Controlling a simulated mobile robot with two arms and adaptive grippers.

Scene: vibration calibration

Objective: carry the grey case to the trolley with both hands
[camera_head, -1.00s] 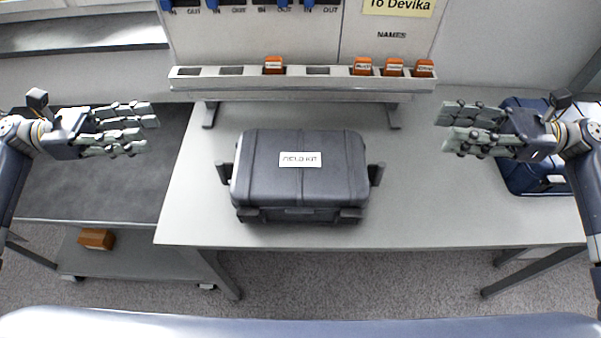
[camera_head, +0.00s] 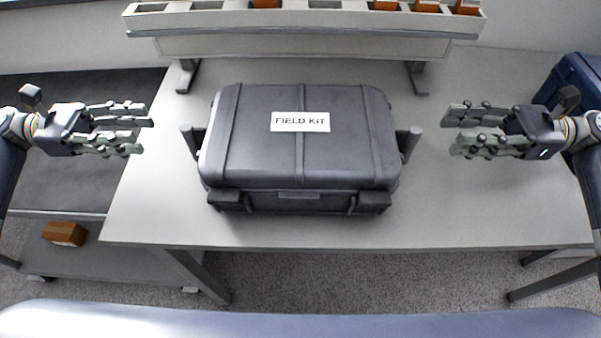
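The grey case (camera_head: 300,155), labelled FIELD KIT, lies flat and closed on the table (camera_head: 470,215). It has a handle on its left side (camera_head: 191,141) and one on its right side (camera_head: 408,142). My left gripper (camera_head: 148,132) is open and empty, to the left of the case and apart from it. My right gripper (camera_head: 450,132) is open and empty, to the right of the case and apart from its right handle. The trolley (camera_head: 50,165), with a dark top, stands left of the table.
A brown block (camera_head: 65,234) lies on the trolley's lower shelf. A slotted rack (camera_head: 300,20) with several orange tags stands behind the case. A blue case (camera_head: 575,90) is at the far right. The table is bare in front of my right gripper.

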